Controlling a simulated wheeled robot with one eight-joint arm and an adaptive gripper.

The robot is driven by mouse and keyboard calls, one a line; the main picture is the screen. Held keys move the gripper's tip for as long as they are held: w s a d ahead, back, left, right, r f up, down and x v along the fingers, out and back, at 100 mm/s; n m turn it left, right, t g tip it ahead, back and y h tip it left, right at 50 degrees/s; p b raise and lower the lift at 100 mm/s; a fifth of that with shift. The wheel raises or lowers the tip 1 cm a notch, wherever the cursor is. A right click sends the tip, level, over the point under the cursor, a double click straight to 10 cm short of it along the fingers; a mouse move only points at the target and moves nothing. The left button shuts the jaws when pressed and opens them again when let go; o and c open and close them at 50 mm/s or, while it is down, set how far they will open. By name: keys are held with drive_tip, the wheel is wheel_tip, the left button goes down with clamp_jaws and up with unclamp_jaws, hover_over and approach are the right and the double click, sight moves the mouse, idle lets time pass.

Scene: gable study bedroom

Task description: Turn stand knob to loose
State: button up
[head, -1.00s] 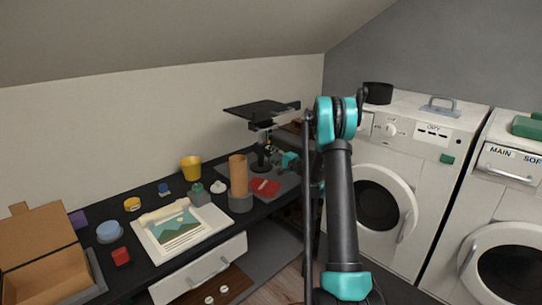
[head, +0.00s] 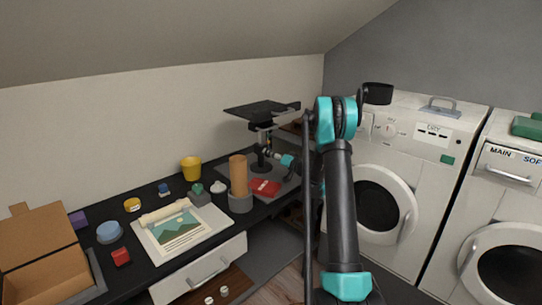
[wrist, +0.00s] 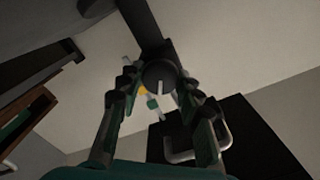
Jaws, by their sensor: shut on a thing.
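The black stand (head: 262,112) is at the back right end of the dark desk, with a flat top plate on a post and a base below. In the wrist view its knob (wrist: 157,73) is a dark round disc with a pale pointer line, below a dark bar (wrist: 146,25). My gripper (wrist: 160,88) has one finger at each side of the knob and is shut on it. In the head view my gripper (head: 276,157) is small beside the stand's post, partly hidden. Any loose or tight marking is too small to read.
The desk holds a red item (head: 265,187), a brown cylinder (head: 238,175), a yellow cup (head: 191,168), a picture sheet (head: 180,232) and an open cardboard box (head: 42,245). A drawer (head: 205,270) stands out below. Washing machines (head: 415,185) stand right of my arm.

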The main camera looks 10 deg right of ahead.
drive_tip(key=shift+n, duration=2.2)
drive_tip(key=o, duration=1.2)
drive_tip(key=shift+c, duration=0.2)
drive_tip(key=v, duration=1.2)
drive_tip(key=shift+s+a, duration=0.1)
drive_tip(key=shift+a, duration=0.05)
